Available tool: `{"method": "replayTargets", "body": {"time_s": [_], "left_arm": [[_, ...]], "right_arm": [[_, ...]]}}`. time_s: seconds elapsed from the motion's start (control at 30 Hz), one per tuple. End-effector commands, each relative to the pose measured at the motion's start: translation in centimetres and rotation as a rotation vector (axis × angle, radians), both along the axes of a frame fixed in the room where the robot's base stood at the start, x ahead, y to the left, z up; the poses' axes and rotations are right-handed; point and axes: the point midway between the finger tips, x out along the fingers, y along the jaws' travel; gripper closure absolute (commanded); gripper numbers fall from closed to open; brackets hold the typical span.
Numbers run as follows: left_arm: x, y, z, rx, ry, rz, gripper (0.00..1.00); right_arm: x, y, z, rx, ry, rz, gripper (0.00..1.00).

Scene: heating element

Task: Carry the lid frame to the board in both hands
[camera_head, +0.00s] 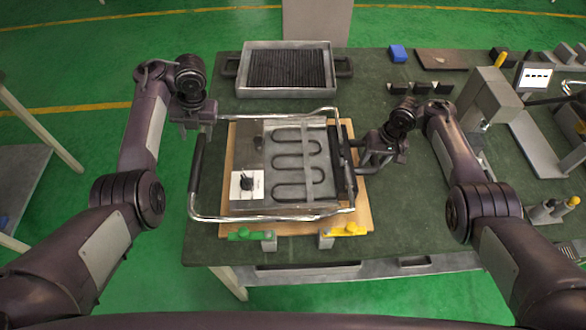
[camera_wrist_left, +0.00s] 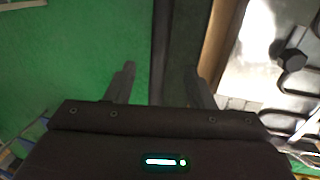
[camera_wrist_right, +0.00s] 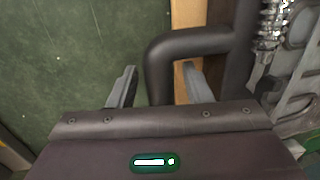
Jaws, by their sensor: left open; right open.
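The lid frame, a chrome tube frame (camera_head: 270,217) with a black grip on its left side (camera_head: 196,163), surrounds a metal plate with a dark looped heating element (camera_head: 300,165). The plate sits over the wooden board (camera_head: 228,150). My left gripper (camera_head: 193,128) is open at the left grip's far end; in the left wrist view its fingers (camera_wrist_left: 160,82) stand either side of a dark bar. My right gripper (camera_head: 364,168) is open at the right side; in the right wrist view a black bent handle (camera_wrist_right: 160,65) lies between its fingers. Contact cannot be told.
A green clamp (camera_head: 250,235) and a yellow clamp (camera_head: 345,230) stand at the board's front edge. A tray with a black grill (camera_head: 240,75) is behind. Bare tabletop shows right of the board.

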Motion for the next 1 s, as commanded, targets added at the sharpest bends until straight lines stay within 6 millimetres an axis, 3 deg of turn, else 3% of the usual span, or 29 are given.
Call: {"method": "replayTargets", "body": {"time_s": [0.37, 0.67, 1.0], "left_arm": [[-0.2, -0.1, 1.4, 0.000, 0.006, 0.003, 0.51], [-0.2, -0.1, 1.4, 0.001, 0.007, 0.002, 0.51], [-0.2, -0.1, 1.4, 0.001, 0.007, 0.003, 0.51]], "right_arm": [[0.0, -0.1, 0.5, 0.001, 0.000, 0.001, 0.55], [0.2, -1.1, 5.3, 0.000, -0.004, 0.000, 0.55], [0.1, -1.4, 7.3, 0.001, 0.000, 0.000, 0.55]]}}
